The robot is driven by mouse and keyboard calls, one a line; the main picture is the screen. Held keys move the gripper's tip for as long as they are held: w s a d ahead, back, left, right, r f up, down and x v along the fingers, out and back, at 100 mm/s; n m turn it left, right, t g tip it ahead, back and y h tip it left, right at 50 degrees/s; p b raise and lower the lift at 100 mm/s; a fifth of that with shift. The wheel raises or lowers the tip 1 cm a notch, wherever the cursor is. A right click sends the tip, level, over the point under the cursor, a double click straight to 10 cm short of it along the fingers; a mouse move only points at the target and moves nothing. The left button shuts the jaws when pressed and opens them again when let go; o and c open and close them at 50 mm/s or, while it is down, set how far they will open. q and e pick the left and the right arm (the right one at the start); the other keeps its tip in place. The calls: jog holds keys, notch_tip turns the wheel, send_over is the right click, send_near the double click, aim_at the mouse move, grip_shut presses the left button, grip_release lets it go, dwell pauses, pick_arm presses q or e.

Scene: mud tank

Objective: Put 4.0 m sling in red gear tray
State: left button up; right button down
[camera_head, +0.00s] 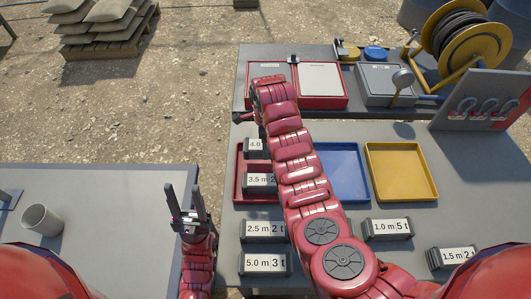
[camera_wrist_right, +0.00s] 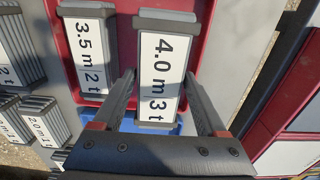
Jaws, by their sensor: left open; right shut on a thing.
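The 4.0 m sling (camera_wrist_right: 160,75), a grey block with a white label reading 4.0 m / 3 t, is between the fingers of my right gripper (camera_wrist_right: 165,95), which is shut on it. In the head view the 4.0 m sling (camera_head: 255,146) shows at the far end of the red gear tray (camera_head: 238,180), partly hidden by my right arm. I cannot tell whether it touches the tray floor. The 3.5 m sling (camera_head: 258,180) lies in the same tray, beside it. My left gripper (camera_head: 184,200) is open and empty, left of the trays.
A blue tray (camera_head: 342,172) and a yellow tray (camera_head: 400,172) stand right of the red tray. Slings marked 2.5 m (camera_head: 264,230), 5.0 m (camera_head: 264,263), 1.0 m (camera_head: 388,228) and 1.5 m (camera_head: 455,257) lie nearer. A cup (camera_head: 41,219) stands on the left table.

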jog(key=shift+f, duration=0.35)
jog(key=shift+w+f+p, duration=0.1)
jog(key=shift+f+p, duration=0.35)
jog(key=shift+f, duration=1.55)
jog(key=shift+f, duration=0.1)
grip_release()
